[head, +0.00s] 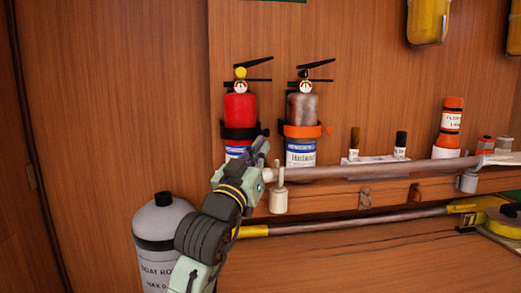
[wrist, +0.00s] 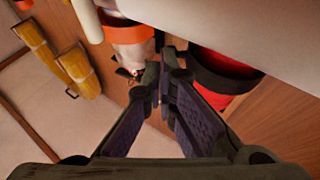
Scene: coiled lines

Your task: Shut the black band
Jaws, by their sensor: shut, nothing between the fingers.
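The black band (head: 238,132) crosses the front of the red fire extinguisher (head: 240,107) on the wooden wall, with a dark knob at its right end. I cannot tell whether the band is latched. In the wrist view, the black band (wrist: 215,75) curves around the red cylinder, right of my fingers. My gripper (head: 260,150) is just below and right of the band in the head view, hiding part of the extinguisher's lower label. In the wrist view, my gripper (wrist: 164,85) has its fingers together, empty, between the black band and an orange band (wrist: 123,32).
A second, brownish extinguisher (head: 302,108) with an orange band stands close to the right. A horizontal rail (head: 350,171) runs below it, with a hanging white fitting (head: 279,200). A grey cylinder (head: 165,235) stands lower left. The wall left of the red extinguisher is clear.

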